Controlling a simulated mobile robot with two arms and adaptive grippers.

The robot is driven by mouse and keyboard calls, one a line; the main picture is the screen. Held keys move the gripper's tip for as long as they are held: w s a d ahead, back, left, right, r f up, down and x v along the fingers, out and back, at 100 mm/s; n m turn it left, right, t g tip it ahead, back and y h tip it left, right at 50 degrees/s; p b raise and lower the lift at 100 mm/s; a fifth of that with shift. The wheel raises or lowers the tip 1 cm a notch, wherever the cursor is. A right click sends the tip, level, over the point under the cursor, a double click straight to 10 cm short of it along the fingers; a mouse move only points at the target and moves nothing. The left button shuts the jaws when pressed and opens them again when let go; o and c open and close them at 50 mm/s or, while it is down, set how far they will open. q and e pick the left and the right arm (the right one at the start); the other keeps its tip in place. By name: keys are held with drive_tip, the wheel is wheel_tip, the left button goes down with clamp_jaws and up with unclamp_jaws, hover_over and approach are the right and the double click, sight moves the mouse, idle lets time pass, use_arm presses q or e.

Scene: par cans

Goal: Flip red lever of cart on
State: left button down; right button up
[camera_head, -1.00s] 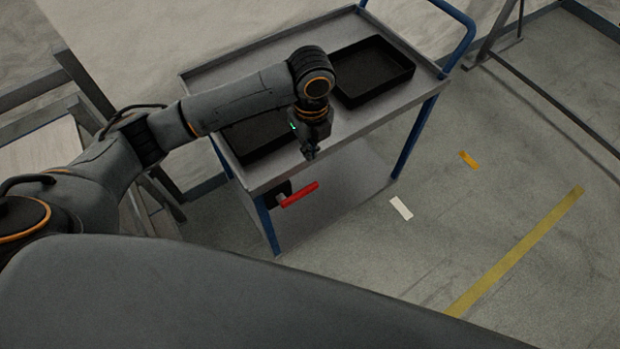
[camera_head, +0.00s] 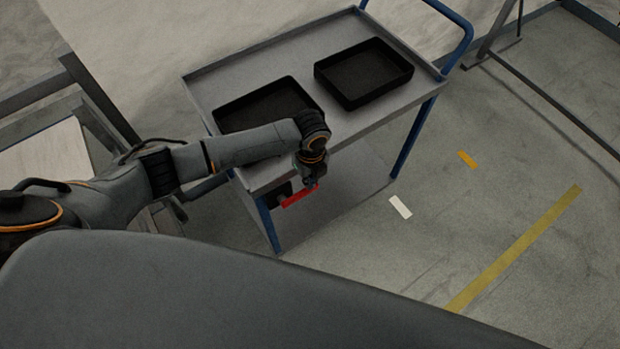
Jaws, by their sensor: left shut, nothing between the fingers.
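The cart (camera_head: 362,125) has a grey top and blue legs. Its red lever (camera_head: 297,198) sticks out from a dark mount on the near side, below the top's edge, and points right in the picture. My left gripper (camera_head: 312,187) is at the lever's right end, pointing down, and hides part of that end. The gripper is shut with nothing in it. I cannot tell whether it touches the lever. My right gripper is not in view.
Two black trays (camera_head: 364,72) lie on the cart top; the nearer-left tray (camera_head: 268,103) is partly behind my left arm. A blue handle (camera_head: 462,30) rises at the cart's far right. The floor right of the cart is open, with a yellow stripe (camera_head: 515,250).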

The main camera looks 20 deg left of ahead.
sight(312, 191)
use_arm(q)
drive_tip(key=shift+f, duration=0.25)
drive_tip(key=shift+f, duration=0.1)
drive_tip(key=shift+w+d+f+g+y+b, duration=0.2)
drive_tip(key=shift+f+g+y+b, duration=0.2)
drive_tip(key=shift+f+g+b, duration=0.15)
drive_tip(key=shift+w+d+f+g+y+b, duration=0.1)
drive_tip(key=shift+d+f+g+y+b, duration=0.05)
drive_tip(key=shift+f+g+y+b, duration=0.35)
drive_tip(key=shift+w+f+b, duration=0.1)
drive_tip(key=shift+f+b, duration=0.45)
drive_tip(key=shift+f, duration=0.4)
drive_tip(key=shift+w+b+x, duration=0.1)
drive_tip(key=shift+b+x, duration=0.1)
drive_tip(key=shift+x, duration=0.4)
drive_tip(key=shift+w+b+x, duration=0.15)
drive_tip(key=shift+b+x, duration=0.05)
drive_tip(key=shift+x, duration=0.4)
drive_tip(key=shift+s+d+f, duration=0.1)
drive_tip(key=shift+s, duration=0.05)
drive_tip(key=shift+r+p, duration=0.85)
